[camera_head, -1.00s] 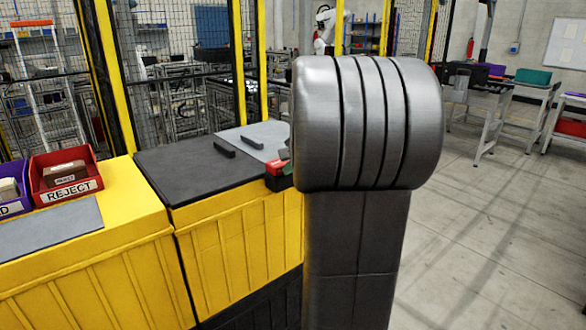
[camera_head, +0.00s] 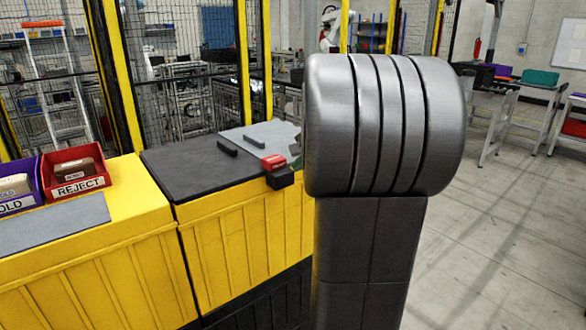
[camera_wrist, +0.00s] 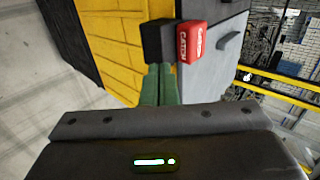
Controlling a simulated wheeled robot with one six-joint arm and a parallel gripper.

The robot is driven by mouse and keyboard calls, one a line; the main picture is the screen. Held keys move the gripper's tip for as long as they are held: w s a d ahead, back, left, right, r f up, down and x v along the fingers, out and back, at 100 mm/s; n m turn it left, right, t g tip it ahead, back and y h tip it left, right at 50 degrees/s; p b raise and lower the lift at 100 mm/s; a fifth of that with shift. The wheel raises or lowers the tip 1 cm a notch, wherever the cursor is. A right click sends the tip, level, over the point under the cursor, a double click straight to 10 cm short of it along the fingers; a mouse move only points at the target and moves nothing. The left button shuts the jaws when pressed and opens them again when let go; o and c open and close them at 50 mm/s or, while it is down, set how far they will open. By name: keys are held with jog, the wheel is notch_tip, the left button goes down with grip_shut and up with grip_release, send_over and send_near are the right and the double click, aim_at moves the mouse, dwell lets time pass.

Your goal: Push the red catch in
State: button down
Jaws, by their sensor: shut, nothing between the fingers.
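The red catch (camera_head: 273,162) sits on a black block (camera_head: 281,179) at the front right corner of the dark-topped yellow station. In the wrist view the red catch (camera_wrist: 191,41), lettered CATCH, stands out beside the black block (camera_wrist: 159,41). My gripper (camera_wrist: 160,68) has its green fingers together and empty. Their tips are just below the black block, left of the red catch in the picture; I cannot tell whether they touch. In the head view my arm hides most of the gripper.
A grey plate (camera_head: 257,136) with dark bars lies on the station's black top (camera_head: 190,170). A red REJECT bin (camera_head: 92,184) and a purple bin (camera_head: 32,206) stand on the yellow unit at left. Mesh fencing runs behind. Open floor lies at right.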

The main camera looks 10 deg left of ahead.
jog(key=v, duration=0.6)
jog(key=shift+r, duration=0.3)
jog(key=shift+f, duration=0.1)
